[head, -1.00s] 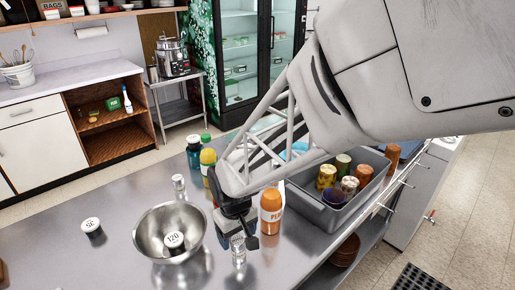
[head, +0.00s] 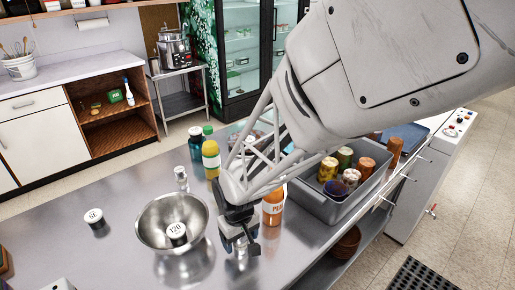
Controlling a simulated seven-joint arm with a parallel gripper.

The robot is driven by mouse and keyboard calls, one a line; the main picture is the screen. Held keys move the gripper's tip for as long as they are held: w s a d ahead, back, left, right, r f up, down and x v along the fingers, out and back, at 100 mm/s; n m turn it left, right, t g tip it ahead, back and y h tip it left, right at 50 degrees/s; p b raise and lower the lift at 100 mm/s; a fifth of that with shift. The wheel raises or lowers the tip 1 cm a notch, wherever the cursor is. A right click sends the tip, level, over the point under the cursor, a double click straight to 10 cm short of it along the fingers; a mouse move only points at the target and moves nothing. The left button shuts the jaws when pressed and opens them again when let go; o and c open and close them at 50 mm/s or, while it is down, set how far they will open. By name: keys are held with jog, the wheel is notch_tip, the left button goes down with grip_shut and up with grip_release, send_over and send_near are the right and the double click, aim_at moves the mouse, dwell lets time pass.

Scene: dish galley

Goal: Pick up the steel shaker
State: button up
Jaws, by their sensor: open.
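Two small shiny shakers show in the head view. One shaker (head: 181,178) stands upright behind the steel bowl. The other shaker (head: 242,257) is at the front of the steel counter, right of the bowl, and mostly hidden by my gripper. My gripper (head: 240,246) points down with its dark fingers open at this front shaker. I cannot tell whether the shaker is between the fingers or touching them.
The steel bowl (head: 145,232) holds a round piece marked 120 (head: 176,232). An orange bottle (head: 273,208) stands close right of my gripper. A grey bin (head: 320,208) of cans is beyond it. A yellow bottle (head: 211,160) stands behind. The counter's left side is mostly clear.

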dwell(0.5)
jog(key=c, duration=1)
jog(key=shift+c, duration=0.2)
jog(key=shift+r, duration=0.15)
jog(key=shift+r, duration=1.4)
jog(key=shift+s+d+r, duration=0.15)
jog(key=shift+s+r, duration=0.1)
jog(key=s+d+r, duration=0.1)
jog(key=s+d, duration=0.6)
jog(key=s, duration=0.6)
jog(key=shift+s+d+r, duration=0.15)
jog(key=shift+d+r, duration=0.05)
jog(key=shift+d, duration=0.2)
